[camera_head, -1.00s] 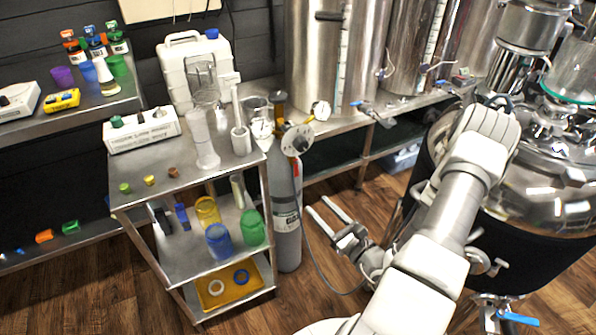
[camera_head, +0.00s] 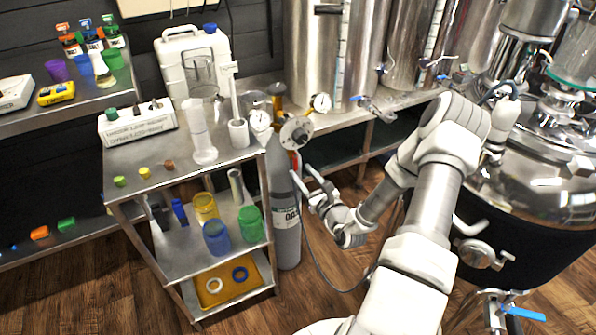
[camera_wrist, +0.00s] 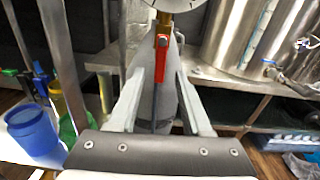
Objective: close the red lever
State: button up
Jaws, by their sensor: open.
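The red lever (camera_wrist: 162,58) hangs down from a brass fitting (camera_wrist: 164,28) on the neck of a grey gas cylinder (camera_wrist: 160,100). In the head view the cylinder (camera_head: 284,205) stands upright right of the steel cart, and a small strip of the red lever (camera_head: 297,160) shows below the gauges. My gripper (camera_head: 302,172) is open and empty, pointing at the cylinder's upper part. In the wrist view the lever lies between the two spread fingers (camera_wrist: 159,72), ahead of them near the tips. I cannot tell whether a finger touches it.
A steel cart (camera_head: 185,170) with glassware and coloured jars stands close on the left. A round regulator gauge (camera_head: 296,133) sits just above the lever. A hose loops down to the floor. Steel tanks (camera_head: 315,60) stand on a bench behind, and a large kettle (camera_head: 530,230) is at right.

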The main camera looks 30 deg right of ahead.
aim_at(296, 165)
jog(key=shift+w, duration=1.65)
grip_shut()
